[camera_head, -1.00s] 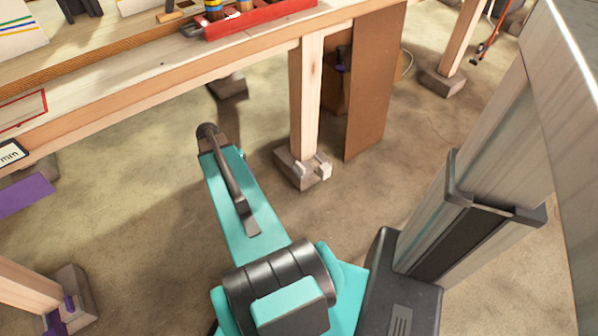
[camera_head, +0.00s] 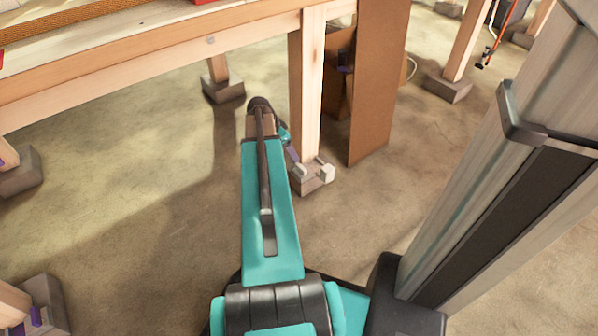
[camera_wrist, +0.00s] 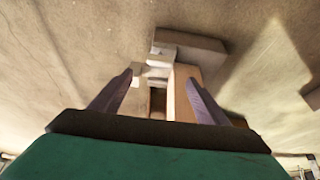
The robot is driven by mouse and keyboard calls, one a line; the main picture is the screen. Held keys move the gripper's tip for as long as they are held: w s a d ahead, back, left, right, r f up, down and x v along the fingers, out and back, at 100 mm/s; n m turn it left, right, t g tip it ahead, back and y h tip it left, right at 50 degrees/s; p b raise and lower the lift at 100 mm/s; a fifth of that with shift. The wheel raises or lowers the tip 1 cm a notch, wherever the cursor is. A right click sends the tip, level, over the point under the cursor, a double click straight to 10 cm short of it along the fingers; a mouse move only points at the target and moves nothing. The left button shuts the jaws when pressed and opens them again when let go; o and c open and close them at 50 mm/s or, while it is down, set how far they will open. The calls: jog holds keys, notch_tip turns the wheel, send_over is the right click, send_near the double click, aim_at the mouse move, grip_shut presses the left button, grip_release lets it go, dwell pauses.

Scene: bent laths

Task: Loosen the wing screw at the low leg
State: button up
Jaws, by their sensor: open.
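The low leg (camera_head: 308,90) is a pale wooden post under the bench. Its foot is a grey block (camera_head: 312,185) on the floor, with small pale pieces on top; one pale piece (camera_head: 326,171) at the right may be the wing screw, too small to be sure. In the wrist view the grey foot (camera_wrist: 195,43) and the wooden leg (camera_wrist: 183,92) lie beyond the fingers, with pale pieces (camera_wrist: 153,71) beside the leg. My gripper (camera_wrist: 160,76) is open, its two purple-grey fingers apart. In the head view my gripper (camera_head: 293,156) is partly hidden beside the leg, just above the foot.
A brown board (camera_head: 377,85) stands upright right of the leg. The bench edge (camera_head: 150,75) runs above my arm. Other legs stand on grey feet, at the back (camera_head: 223,90) and right (camera_head: 448,88). Floor in front of the foot is clear.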

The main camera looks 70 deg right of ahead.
aim_at(300, 167)
jog(key=shift+s+d, duration=0.2)
jog(key=shift+d, duration=0.05)
jog(key=b+x, duration=0.6)
jog(key=x, duration=0.7)
jog(key=shift+s+d+f, duration=0.1)
jog(key=shift+d+f, duration=0.1)
jog(key=shift+f, duration=0.15)
jog(key=c, duration=1)
jog(key=shift+c, duration=0.2)
